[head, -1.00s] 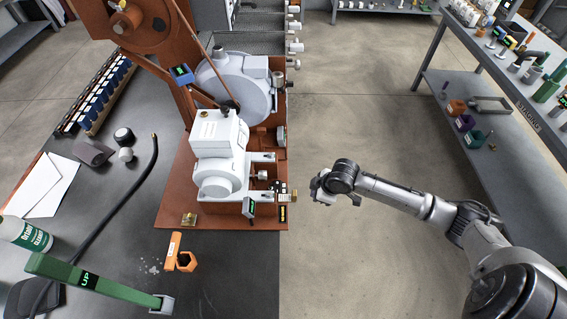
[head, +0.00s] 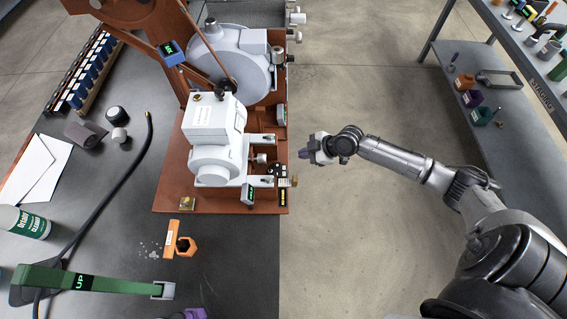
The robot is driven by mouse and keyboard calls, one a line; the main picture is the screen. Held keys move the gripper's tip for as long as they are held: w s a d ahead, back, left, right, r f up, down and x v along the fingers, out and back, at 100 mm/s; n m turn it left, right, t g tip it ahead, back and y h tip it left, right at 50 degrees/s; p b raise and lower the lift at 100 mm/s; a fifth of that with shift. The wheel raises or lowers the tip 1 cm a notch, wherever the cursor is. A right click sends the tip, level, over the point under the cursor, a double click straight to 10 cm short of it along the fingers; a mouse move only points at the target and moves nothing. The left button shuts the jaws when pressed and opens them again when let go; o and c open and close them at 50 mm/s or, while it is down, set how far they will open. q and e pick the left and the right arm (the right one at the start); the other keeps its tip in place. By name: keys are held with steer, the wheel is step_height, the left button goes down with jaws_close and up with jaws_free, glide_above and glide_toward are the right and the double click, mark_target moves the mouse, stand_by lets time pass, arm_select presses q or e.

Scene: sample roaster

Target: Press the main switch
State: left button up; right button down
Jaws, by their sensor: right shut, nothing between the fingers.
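The roaster (head: 217,130), a rust-brown machine with white motor housings, stands left of centre. Small controls sit on its near right corner: a black block (head: 275,170), a brass fitting (head: 291,181) and a small dark plate with yellow marking (head: 283,198). I cannot tell which of these is the main switch. My right gripper (head: 304,153) is shut and empty. In the picture it is just right of that corner, over the floor, its tips toward the machine, with a visible gap.
A green lever marked UP (head: 120,285) crosses the near left of the dark bench (head: 240,270). An orange hex piece (head: 186,246) lies near the roaster's base. A grey shelf unit (head: 500,130) stands at the right. Floor between is clear.

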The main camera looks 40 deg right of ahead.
steer(key=b, duration=0.2)
glide_above(277, 165)
steer(key=s, duration=0.3)
steer(key=f, duration=0.6)
steer(key=shift+w+d+f, duration=0.1)
steer(key=shift+d+f, duration=0.3)
steer(key=f, duration=0.3)
steer(key=shift+w+d+b, duration=0.15)
steer(key=shift+w+b, duration=0.1)
steer(key=shift+b, duration=0.05)
steer(key=shift+w+d+f, duration=0.1)
steer(key=shift+f, duration=0.4)
